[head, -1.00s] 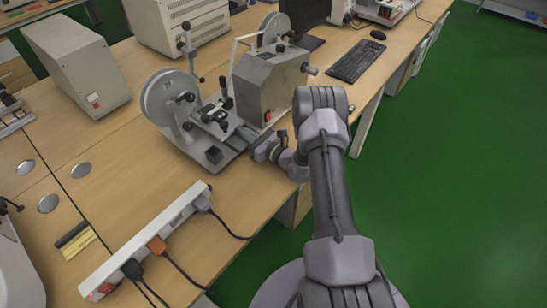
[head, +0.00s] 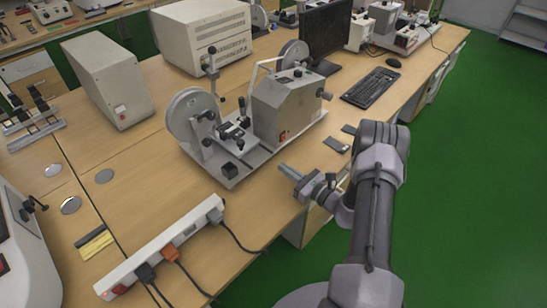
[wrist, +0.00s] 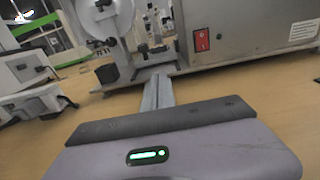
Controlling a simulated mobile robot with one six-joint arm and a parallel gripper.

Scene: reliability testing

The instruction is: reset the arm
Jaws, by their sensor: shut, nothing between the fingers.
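My gripper (head: 290,172) is at the end of my arm, over the front edge of the wooden table (head: 262,200). Its fingers look closed together, with nothing between them. In the wrist view the shut fingers (wrist: 158,92) point toward the grey testing machine (head: 285,105). The machine, with its wheel, red switch and metal base, stands beyond the fingertips, and a gap of bare table shows between them in the head view. The machine's grey box side also fills the upper right of the wrist view (wrist: 250,40).
A white power strip (head: 165,245) with plugged cables lies to the left. A small dark flat item (head: 336,145) lies near the table edge by my arm. A keyboard (head: 371,88) and monitor (head: 328,35) are farther back. Green floor (head: 470,200) on the right is clear.

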